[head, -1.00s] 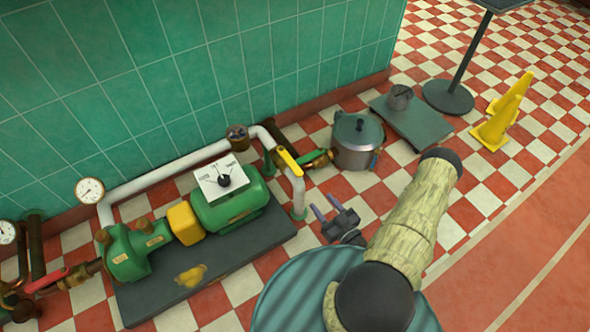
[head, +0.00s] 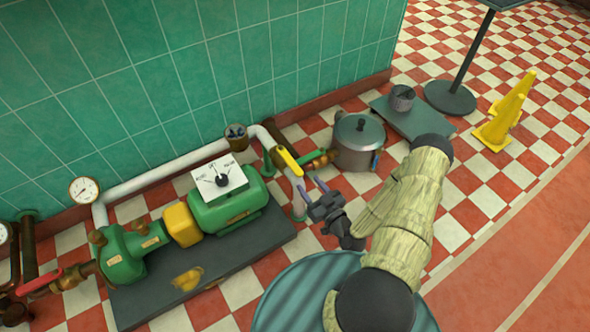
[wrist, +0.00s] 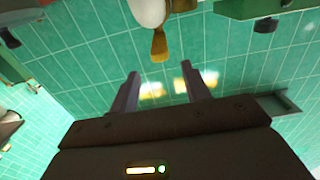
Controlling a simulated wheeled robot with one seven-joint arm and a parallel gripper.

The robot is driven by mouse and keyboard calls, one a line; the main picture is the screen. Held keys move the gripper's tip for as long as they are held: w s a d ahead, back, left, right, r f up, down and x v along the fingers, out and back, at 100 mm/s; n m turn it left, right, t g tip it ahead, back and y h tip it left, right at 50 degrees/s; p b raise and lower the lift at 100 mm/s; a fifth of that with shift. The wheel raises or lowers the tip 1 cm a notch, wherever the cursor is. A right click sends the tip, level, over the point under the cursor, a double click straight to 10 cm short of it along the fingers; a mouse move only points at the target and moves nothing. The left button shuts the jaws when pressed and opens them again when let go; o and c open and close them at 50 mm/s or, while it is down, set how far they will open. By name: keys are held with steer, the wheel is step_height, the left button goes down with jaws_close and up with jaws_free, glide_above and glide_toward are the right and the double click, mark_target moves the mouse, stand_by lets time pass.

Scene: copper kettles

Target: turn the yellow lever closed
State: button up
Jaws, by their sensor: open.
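The yellow lever (head: 289,160) sits on the brass valve (head: 316,162) beside the bend of the white pipe, slanting down to the right in the head view. My gripper (head: 311,188) is open and empty, just below and right of the lever's lower end, apart from it in the picture. In the wrist view, my gripper's two fingers (wrist: 171,80) stand wide apart with only tiled wall between them. A yellow-brown piece (wrist: 160,45) hangs above them below a white rounded part; I cannot tell for sure whether it is the lever.
A green pump (head: 228,207) with a white dial plate stands on a dark base left of my gripper. A grey pot (head: 358,148) stands right of the valve. A red lever (head: 40,281) is far left. Yellow cones (head: 497,125) stand far right.

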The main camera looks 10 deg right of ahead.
mark_target(295, 166)
steer(key=b+x, duration=0.3)
steer(key=x, duration=0.5)
steer(key=shift+w+a+f, duration=0.1)
steer(key=shift+w+f, duration=0.05)
steer(key=shift+w, duration=0.15)
steer(key=shift+w+a, duration=0.15)
steer(key=shift+w, duration=0.3)
steer(key=shift+c, duration=0.2)
jaws_close()
